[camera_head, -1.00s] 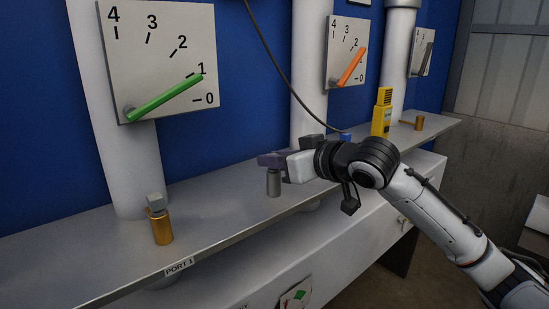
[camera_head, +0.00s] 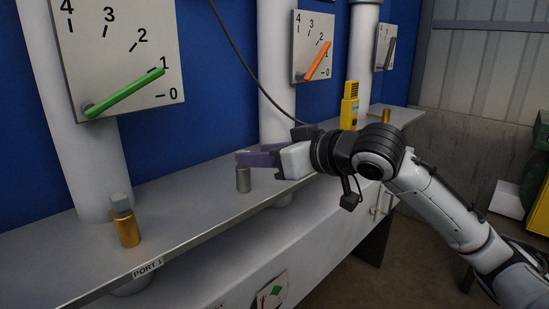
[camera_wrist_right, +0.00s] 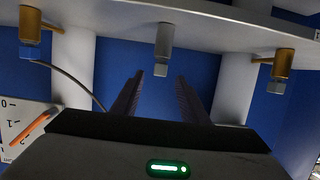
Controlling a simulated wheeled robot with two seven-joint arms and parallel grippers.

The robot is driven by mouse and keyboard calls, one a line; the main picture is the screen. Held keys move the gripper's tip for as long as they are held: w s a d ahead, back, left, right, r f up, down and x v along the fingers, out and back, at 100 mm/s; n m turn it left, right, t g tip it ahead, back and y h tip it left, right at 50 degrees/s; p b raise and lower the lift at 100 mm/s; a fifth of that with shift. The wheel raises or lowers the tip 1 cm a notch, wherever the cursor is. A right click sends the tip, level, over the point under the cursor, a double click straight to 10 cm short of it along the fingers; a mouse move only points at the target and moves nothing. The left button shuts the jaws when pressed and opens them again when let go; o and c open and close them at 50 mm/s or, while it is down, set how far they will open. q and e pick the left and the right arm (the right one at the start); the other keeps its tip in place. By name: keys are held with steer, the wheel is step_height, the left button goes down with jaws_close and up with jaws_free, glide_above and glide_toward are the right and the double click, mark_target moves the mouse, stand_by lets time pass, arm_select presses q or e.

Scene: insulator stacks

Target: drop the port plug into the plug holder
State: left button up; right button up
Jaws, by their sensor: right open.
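The plug holder is a plain grey cylinder (camera_head: 243,182) standing on the grey shelf. In the right wrist view, which is upside down, the grey cylinder (camera_wrist_right: 164,40) hangs at the top middle with a small light grey block, seemingly the port plug (camera_wrist_right: 161,70), at its end. My right gripper (camera_head: 242,157) is at the cylinder's top in the head view and hides that end. Its purple fingers (camera_wrist_right: 159,84) are spread apart in the wrist view, with the grey block near their tips and nothing clearly held. My left gripper is out of view.
A brass port with a grey cap (camera_head: 126,226) stands by the PORT 1 label (camera_head: 147,268). A brass port with a blue cap (camera_wrist_right: 30,35) shows in the wrist view. A yellow device (camera_head: 350,106) stands farther right. White pipes and gauge boards (camera_head: 115,50) back the shelf.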

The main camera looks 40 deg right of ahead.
steer(key=shift+b+v, duration=0.3)
steer(key=shift+v, duration=1.9)
